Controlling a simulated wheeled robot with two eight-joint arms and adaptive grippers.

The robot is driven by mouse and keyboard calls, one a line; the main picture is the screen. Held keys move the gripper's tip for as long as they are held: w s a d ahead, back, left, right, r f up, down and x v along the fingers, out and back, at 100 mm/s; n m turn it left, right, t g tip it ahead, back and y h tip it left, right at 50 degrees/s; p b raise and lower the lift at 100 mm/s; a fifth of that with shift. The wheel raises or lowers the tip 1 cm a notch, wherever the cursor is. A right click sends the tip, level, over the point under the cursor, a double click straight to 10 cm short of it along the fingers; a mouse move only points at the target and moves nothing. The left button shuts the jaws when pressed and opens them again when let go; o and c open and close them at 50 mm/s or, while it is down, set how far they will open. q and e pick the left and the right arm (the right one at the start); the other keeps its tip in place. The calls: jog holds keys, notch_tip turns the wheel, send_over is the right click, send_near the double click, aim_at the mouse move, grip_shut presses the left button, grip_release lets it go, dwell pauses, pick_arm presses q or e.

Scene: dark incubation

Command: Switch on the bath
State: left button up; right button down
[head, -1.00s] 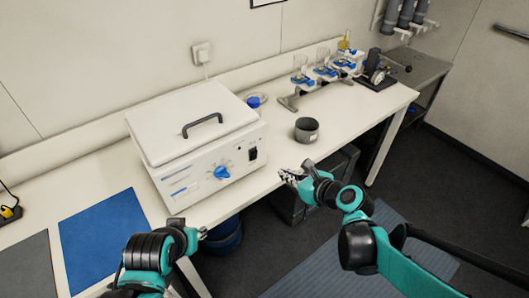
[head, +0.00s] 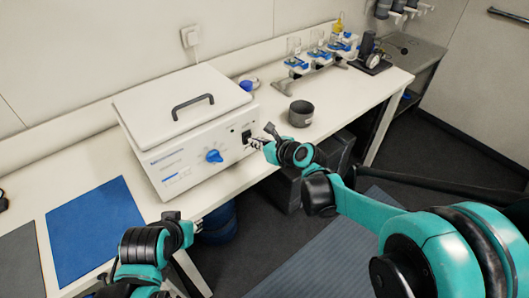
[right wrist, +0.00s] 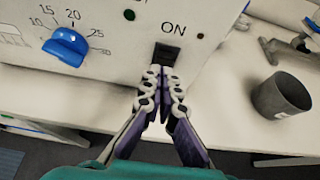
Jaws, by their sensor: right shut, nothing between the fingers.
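The bath (head: 190,135) is a white box with a closed lid and a dark handle, standing on the bench. Its front has a blue dial (head: 214,156), which also shows in the right wrist view (right wrist: 66,43). Right of the dial is a black rocker switch (right wrist: 167,54) under the word ON. My right gripper (right wrist: 164,74) is shut and empty, its fingertips at the lower edge of the switch; whether they touch cannot be told. In the head view my right gripper (head: 257,143) is at the bath's front right. My left gripper (head: 198,224) is low, before the bench edge; its fingers are unclear.
A dark grey pot (head: 301,113) stands right of the bath. A rack with several glass vessels (head: 318,52) is at the back right. A blue mat (head: 95,222) lies left of the bath. The bench between bath and mat is clear.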

jog(key=shift+w+a+r, duration=0.2)
jog(key=shift+w+a, duration=0.05)
jog(key=shift+w, duration=0.15)
jog(key=shift+w+a+r+p, duration=0.5)
jog(key=shift+w+r+p, duration=0.05)
jog(key=shift+r, duration=0.1)
jog(key=shift+w+f, duration=0.1)
jog(key=shift+r+p, duration=0.6)
jog(key=shift+r, duration=0.25)
